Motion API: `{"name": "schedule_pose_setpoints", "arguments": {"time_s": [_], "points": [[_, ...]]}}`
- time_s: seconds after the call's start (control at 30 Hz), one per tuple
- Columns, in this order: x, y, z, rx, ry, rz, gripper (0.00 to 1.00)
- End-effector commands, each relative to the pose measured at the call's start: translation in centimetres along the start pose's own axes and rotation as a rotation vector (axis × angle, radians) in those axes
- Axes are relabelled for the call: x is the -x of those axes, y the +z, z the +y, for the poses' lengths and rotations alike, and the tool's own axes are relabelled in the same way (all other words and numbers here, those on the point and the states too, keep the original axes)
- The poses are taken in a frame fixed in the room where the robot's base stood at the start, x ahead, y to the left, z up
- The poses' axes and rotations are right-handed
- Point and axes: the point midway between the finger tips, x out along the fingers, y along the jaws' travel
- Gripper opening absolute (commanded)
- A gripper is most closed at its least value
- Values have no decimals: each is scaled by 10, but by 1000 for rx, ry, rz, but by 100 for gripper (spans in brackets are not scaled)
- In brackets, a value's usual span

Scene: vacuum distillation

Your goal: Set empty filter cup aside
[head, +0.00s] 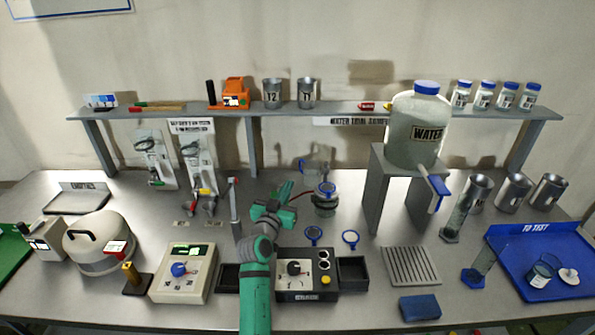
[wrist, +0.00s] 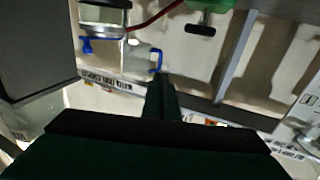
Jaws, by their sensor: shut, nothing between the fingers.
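A clear glass vessel with a blue-rimmed top (head: 325,199) stands on the bench just right of my gripper (head: 284,191). Behind it is a clear cup-like piece with blue edging (head: 314,168); a clear piece with a blue handle also shows in the wrist view (wrist: 139,57). I cannot tell for certain which of these is the filter cup. My gripper is shut and empty, its fingers together in the wrist view (wrist: 161,95). It is apart from the glassware, as far as the views show.
A grey stand (head: 391,190) bears the water tank (head: 417,130). A thin metal post (head: 234,205) rises left of my gripper. A drying rack (head: 411,266) lies at right.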

Motion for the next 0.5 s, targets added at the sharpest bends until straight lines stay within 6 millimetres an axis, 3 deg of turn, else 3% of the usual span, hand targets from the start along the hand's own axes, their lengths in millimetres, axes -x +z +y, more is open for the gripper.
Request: {"name": "schedule_pose_setpoints", "arguments": {"time_s": [0.3,0.5], "points": [[-60,-1,2,-1,2,-1,0],[-87,-1,3,-1,4,0,0]]}}
